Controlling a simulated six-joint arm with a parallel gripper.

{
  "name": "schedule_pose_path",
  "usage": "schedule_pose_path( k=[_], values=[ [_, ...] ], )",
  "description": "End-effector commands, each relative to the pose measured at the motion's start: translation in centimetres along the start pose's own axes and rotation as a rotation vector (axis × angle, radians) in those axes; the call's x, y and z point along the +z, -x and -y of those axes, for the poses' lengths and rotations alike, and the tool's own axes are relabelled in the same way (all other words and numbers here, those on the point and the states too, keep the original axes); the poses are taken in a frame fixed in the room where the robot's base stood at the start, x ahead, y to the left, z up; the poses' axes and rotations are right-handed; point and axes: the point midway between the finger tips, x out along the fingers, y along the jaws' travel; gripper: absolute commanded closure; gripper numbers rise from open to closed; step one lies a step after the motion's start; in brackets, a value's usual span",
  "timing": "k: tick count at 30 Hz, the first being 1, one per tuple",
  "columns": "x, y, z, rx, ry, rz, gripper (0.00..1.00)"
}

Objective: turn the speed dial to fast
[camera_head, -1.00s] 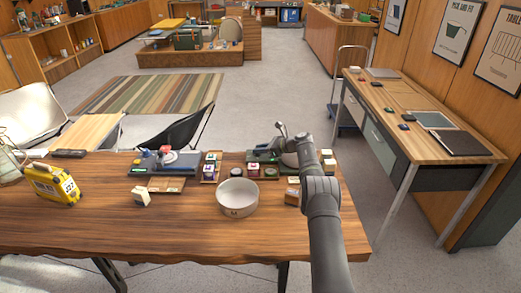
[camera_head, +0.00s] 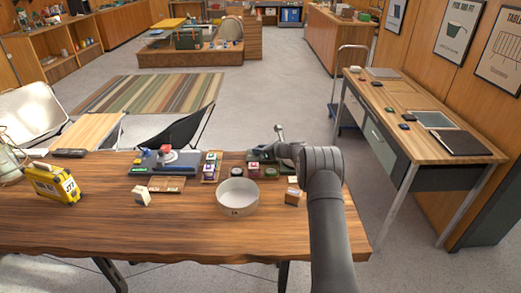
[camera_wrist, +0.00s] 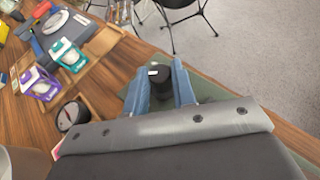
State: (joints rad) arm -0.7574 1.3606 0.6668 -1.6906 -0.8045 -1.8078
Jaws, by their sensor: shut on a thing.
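The speed dial (camera_wrist: 161,75) is a dark knob with a short white mark, seen in the wrist view. The mark lies on its upper left. My gripper (camera_wrist: 160,88) has its blue fingers on both sides of the knob and is shut on it. The knob stands over a dark green base (camera_wrist: 212,91), which also shows at the back right of the table in the head view (camera_head: 257,156). In the head view the knob is hidden by my gripper. Any speed markings around it are not readable.
A white bowl (camera_head: 238,197) stands in front of my gripper on the wooden table (camera_head: 100,215). Small purple and teal boxes (camera_wrist: 40,82) and a black round tin (camera_wrist: 72,115) lie to the left in the wrist view. A yellow case (camera_head: 53,184) stands far left.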

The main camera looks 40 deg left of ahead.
Motion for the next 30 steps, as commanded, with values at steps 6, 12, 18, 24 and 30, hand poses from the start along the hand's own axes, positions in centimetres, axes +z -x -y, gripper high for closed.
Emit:
schedule_pose_path(
  k=[6, 12, 18, 24, 30],
  values=[
    [0.06, -0.05, -0.43, -0.137, -0.06, 0.003, 0.99],
    [0.04, -0.1, -0.57, -0.248, -0.105, 0.006, 0.99],
    [0.02, -0.17, -0.7, -0.329, -0.139, 0.009, 0.99],
    [0.07, -0.19, -0.75, -0.39, -0.163, 0.011, 0.99],
    [0.13, -0.21, -0.75, -0.428, -0.178, 0.014, 0.99]
  ],
)
